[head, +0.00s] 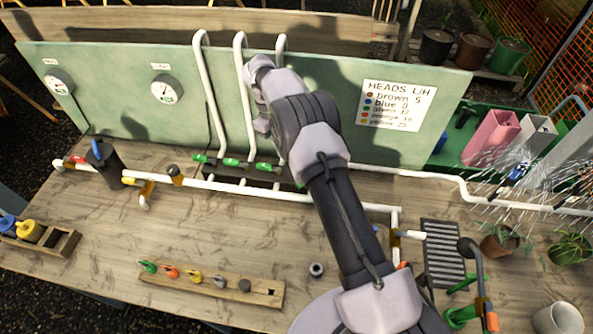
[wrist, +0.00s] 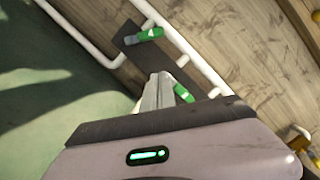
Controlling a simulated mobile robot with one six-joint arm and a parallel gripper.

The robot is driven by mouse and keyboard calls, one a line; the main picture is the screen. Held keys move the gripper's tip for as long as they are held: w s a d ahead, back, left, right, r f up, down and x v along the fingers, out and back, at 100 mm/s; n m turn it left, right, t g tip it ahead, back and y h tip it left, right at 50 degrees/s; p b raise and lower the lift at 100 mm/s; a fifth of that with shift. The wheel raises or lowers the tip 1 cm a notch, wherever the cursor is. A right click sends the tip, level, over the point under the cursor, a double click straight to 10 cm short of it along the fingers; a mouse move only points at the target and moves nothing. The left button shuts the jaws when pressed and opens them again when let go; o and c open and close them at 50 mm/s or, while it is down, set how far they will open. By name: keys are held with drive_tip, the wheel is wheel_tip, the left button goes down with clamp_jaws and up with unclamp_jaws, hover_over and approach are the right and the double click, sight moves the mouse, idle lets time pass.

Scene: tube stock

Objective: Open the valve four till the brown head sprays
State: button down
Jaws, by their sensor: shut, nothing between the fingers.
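A row of green valve handles (head: 231,162) sits on a dark strip at the foot of the green panel, below white pipes. My arm covers the right end of the row, so I cannot tell which is valve four. In the wrist view, one green handle (wrist: 150,34) lies beyond my fingers and another green handle (wrist: 183,92) shows just beside the fingertips. My gripper (wrist: 160,92) is shut and empty; contact with that handle is unclear. Water sprays around a blue head (head: 515,173) at the right. I cannot make out a brown head.
A sign (head: 399,105) on the panel lists head colours. Two gauges (head: 165,89) are at left. A wooden rack (head: 212,285) of coloured pieces lies in front. A grey grate (head: 444,252) and potted plants (head: 570,248) are at right.

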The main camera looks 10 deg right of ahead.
drive_tip(key=x, duration=0.7)
drive_tip(key=shift+f, duration=0.35)
drive_tip(key=shift+s+d+r, duration=0.1)
drive_tip(key=shift+s+d, duration=0.45)
drive_tip(key=shift+s, duration=0.25)
drive_tip(key=shift+s+d, duration=0.5)
drive_tip(key=shift+s, duration=0.3)
drive_tip(key=shift+s+n, duration=0.35)
drive_tip(key=shift+n, duration=0.15)
drive_tip(key=shift+s+d+n+t+h+p, duration=0.3)
drive_tip(key=shift+s+n, duration=0.35)
drive_tip(key=shift+n, duration=0.65)
drive_tip(key=shift+s+d+n+t+h+p, duration=0.25)
drive_tip(key=shift+s+n, duration=0.35)
drive_tip(key=shift+n, duration=0.7)
drive_tip(key=shift+r, duration=0.1)
drive_tip(key=p+v, duration=0.2)
drive_tip(key=v, duration=1.5)
